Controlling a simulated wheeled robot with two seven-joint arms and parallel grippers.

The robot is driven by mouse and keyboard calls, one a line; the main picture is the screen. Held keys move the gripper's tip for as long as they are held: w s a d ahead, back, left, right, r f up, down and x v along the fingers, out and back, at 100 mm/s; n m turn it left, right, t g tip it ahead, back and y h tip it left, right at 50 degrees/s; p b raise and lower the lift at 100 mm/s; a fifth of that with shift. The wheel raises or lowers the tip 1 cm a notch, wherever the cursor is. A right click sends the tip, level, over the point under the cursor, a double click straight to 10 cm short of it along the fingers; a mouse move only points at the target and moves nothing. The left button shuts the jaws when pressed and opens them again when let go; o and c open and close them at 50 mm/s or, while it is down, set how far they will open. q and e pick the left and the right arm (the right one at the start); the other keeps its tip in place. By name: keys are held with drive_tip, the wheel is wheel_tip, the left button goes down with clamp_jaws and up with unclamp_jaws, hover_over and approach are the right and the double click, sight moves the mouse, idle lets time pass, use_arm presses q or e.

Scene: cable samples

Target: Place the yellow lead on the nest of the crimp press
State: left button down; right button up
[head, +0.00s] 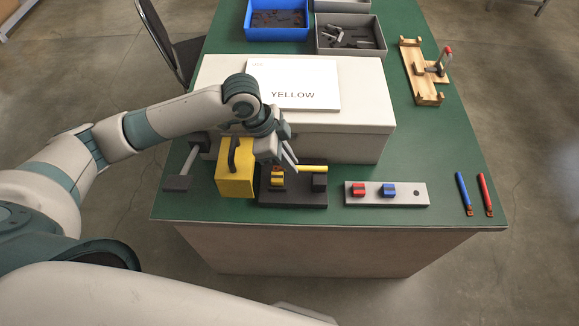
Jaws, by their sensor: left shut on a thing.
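The yellow lead (314,168) lies level over a low black base (292,197), between an upright piece with yellow and copper-coloured parts (277,177) and a small black block (319,183). My left gripper (291,162) reaches down from the upper left and is shut on the lead near its left part. The crimp press, which appears to be the yellow body with a black handle (235,170), stands directly left of the gripper. Whether the lead touches the nest or hovers above it I cannot tell. My right gripper is out of view.
A large pale box (355,135) stands close behind, with a card reading YELLOW (293,85) on it. A grey strip (413,195) holds red and blue pieces. A blue lead (464,193) and a red lead (485,194) lie at right on the green table (440,150).

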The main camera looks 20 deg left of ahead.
use_arm(q)
drive_tip(key=shift+f+p, duration=0.5)
drive_tip(key=shift+f, duration=1.1)
drive_tip(key=shift+f, duration=0.15)
drive_tip(key=c, duration=1.8)
unclamp_jaws()
